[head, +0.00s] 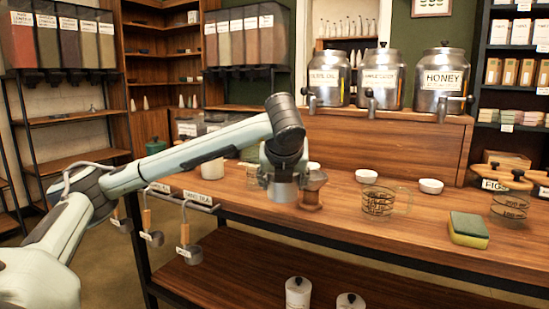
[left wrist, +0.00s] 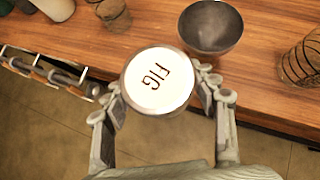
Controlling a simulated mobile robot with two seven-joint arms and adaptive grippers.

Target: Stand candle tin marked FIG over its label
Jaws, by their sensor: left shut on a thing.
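The candle tin marked FIG (left wrist: 158,82) shows in the left wrist view as a round tin with a white top and dark letters. My left gripper (left wrist: 160,92) is shut on it, one finger on each side. In the head view my left gripper (head: 283,190) hangs over the front left part of the wooden counter; the tin cannot be made out clearly there. A FIG label (head: 492,184) stands at the right end of the counter, partly behind wooden-handled items, well to the right of my gripper. My right gripper is not in view.
On the counter (head: 335,228) are a wooden stand (head: 312,192), white bowls (head: 430,186), a glass measuring jug (head: 377,203) and a sponge (head: 469,229). A second jug (head: 509,210) stands near the label. Scoops (head: 187,247) hang at the left edge. Metal dispensers (head: 442,82) stand behind.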

